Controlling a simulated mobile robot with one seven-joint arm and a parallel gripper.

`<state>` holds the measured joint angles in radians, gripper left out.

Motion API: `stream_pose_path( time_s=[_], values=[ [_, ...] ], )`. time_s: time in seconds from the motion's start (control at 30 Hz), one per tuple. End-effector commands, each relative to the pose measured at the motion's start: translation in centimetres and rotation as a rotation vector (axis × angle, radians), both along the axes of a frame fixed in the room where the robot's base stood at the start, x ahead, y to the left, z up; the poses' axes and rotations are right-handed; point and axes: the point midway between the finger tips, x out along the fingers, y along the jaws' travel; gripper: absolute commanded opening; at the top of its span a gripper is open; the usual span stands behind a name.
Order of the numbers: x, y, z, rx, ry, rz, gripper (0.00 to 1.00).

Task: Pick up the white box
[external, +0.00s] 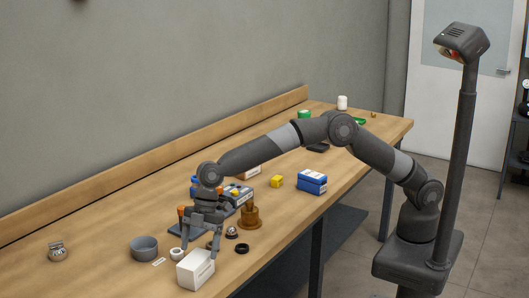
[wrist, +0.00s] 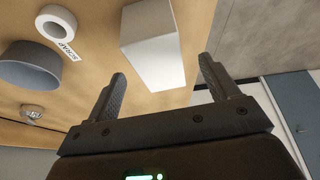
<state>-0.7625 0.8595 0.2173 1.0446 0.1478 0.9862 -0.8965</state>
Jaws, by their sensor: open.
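The white box (external: 196,270) stands on the wooden table near its front edge, with small dark print on one side. In the wrist view the white box (wrist: 152,45) shows ahead of the fingers, mostly between them and nearer the left finger. My gripper (external: 201,246) points down just above and behind the box, its fingers spread apart. In the wrist view my gripper (wrist: 162,70) is open, with nothing held. I cannot tell how much height separates the fingertips from the box.
A white ring (external: 177,254), a grey bowl (external: 144,247) and a SCRAP label (wrist: 69,49) lie left of the box. A black ring (external: 242,248) and a brown stand (external: 250,217) are to the right. Blue boxes (external: 312,182) sit farther back. The front-left table is mostly clear.

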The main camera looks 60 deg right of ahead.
Motion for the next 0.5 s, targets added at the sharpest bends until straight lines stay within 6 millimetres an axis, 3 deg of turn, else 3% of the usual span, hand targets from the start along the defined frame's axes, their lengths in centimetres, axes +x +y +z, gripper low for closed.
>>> stream_pose_path(
  time_s=[0.5],
  values=[
    [0.0, 1.9, -5.2, 0.0, -0.002, -0.001, 0.8]
  ],
)
